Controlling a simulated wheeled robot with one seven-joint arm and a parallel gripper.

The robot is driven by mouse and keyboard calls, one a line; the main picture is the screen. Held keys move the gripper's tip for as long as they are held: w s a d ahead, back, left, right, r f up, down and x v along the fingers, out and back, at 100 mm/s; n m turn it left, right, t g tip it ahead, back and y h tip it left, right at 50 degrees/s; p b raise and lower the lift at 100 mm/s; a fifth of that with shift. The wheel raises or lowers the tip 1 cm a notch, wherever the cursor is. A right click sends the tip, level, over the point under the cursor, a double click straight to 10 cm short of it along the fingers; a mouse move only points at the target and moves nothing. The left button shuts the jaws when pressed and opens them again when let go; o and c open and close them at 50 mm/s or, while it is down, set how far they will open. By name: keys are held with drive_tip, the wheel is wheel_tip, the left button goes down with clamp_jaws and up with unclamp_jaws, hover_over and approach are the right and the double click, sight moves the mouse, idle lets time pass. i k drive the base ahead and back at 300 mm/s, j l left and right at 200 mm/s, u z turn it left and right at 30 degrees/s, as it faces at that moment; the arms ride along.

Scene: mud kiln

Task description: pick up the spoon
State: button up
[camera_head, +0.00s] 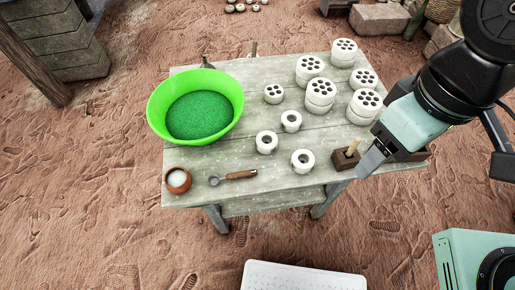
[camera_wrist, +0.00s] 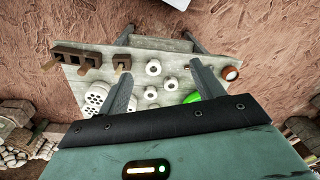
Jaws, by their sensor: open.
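The spoon (camera_head: 234,176) lies flat near the front left edge of the grey wooden table (camera_head: 218,197), in the head view. It has a brown wooden handle pointing right and a dark metal end at the left. In the wrist view I cannot make the spoon out; the right finger covers about that area. My gripper (camera_head: 368,164) is above the table's front right corner in the head view, well to the right of the spoon. In the wrist view my gripper (camera_wrist: 163,72) has its two fingers wide apart, with nothing held between them.
A small brown bowl with white contents (camera_head: 178,180) stands left of the spoon. A green basin (camera_head: 238,97) is behind it. White ring pieces (camera_head: 303,161) and holed cylinders (camera_head: 365,104) fill the middle and right. A dark wooden block (camera_head: 344,160) is near my gripper.

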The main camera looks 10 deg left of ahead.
sight(214, 179)
drive_tip(key=j+u, duration=0.1)
drive_tip(key=u, duration=1.5)
drive_tip(key=i+l, duration=0.05)
